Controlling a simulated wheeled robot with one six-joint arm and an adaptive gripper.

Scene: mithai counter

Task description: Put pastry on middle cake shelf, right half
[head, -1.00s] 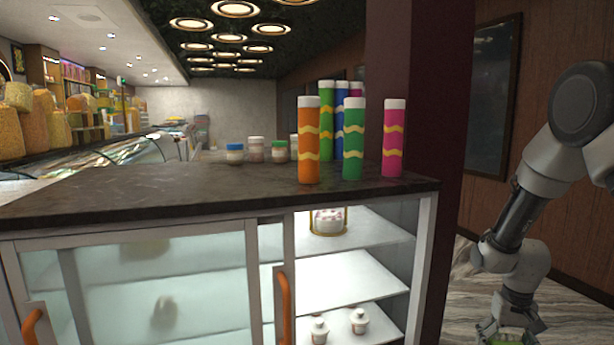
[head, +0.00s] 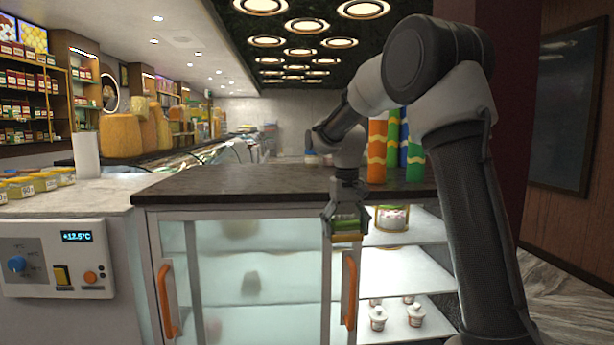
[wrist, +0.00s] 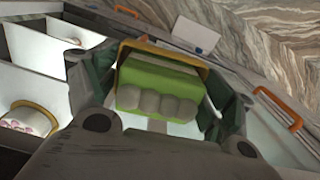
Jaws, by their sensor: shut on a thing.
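My gripper (head: 346,212) is shut on a green pastry (head: 347,224) with a yellow-brown base, held in front of the cabinet near its upper edge. In the wrist view the pastry (wrist: 158,88) shows green with pale round lumps along one side, between the fingers. The cake cabinet's right half is open, with its middle shelf (head: 410,268) white and bare where it shows. On the shelf above stands a white cake with pink bits (head: 392,217) in a gold-rimmed holder; it also shows in the wrist view (wrist: 30,122).
Small white cups (head: 378,317) stand on the bottom shelf. Frosted glass (head: 250,270) covers the cabinet's left part. An orange handle (head: 349,290) is on the door edge just below the pastry. Coloured tubes (head: 377,152) stand on the dark counter top.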

